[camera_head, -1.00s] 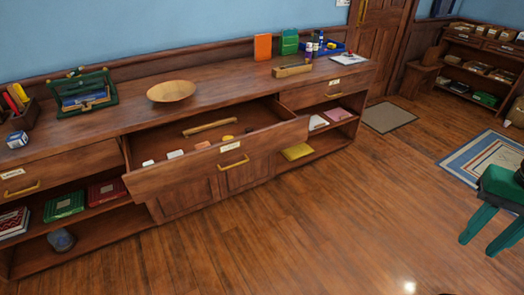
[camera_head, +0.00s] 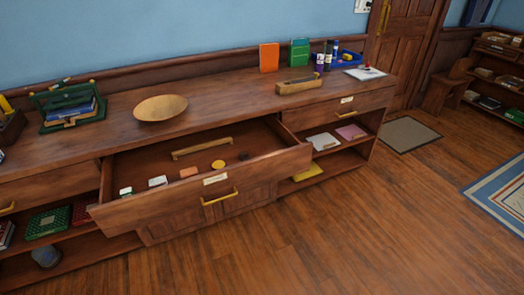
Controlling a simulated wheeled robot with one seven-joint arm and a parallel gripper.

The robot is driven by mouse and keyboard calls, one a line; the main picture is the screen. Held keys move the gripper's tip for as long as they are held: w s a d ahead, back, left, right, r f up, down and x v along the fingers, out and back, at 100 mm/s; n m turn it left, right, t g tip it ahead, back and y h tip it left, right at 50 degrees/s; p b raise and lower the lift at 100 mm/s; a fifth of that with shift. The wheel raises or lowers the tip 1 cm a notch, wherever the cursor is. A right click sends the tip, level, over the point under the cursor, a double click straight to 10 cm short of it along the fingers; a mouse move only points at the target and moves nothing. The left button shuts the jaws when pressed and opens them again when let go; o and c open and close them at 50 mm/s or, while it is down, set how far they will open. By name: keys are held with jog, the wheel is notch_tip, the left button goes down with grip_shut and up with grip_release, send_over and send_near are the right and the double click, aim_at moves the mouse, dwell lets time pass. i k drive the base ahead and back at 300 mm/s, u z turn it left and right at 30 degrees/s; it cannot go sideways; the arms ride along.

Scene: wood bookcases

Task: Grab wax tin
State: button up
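The middle drawer (camera_head: 262,172) of the long wooden cabinet stands open. Inside it, in a row near the front, lie a yellow round item (camera_head: 218,164), a dark round item (camera_head: 244,156), an orange block (camera_head: 189,172), a white block (camera_head: 158,181) and a small white and green item (camera_head: 126,191). The yellow or the dark round item may be the wax tin; I cannot tell which. A long wooden piece (camera_head: 201,147) lies behind them. My gripper is not in view.
On the cabinet top (camera_head: 215,92) stand a wooden bowl (camera_head: 161,108), a green caddy (camera_head: 68,106), an orange book (camera_head: 269,57), a wooden tray (camera_head: 298,86) and a blue tray (camera_head: 348,59). The open drawer juts over clear wooden floor (camera_head: 330,235).

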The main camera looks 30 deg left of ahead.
aim_at(218, 164)
jog(key=u, duration=0.05)
jog(key=i, duration=1.2)
jog(key=u, duration=0.8)
jog(key=i, duration=0.7)
jog(key=u, duration=0.4)
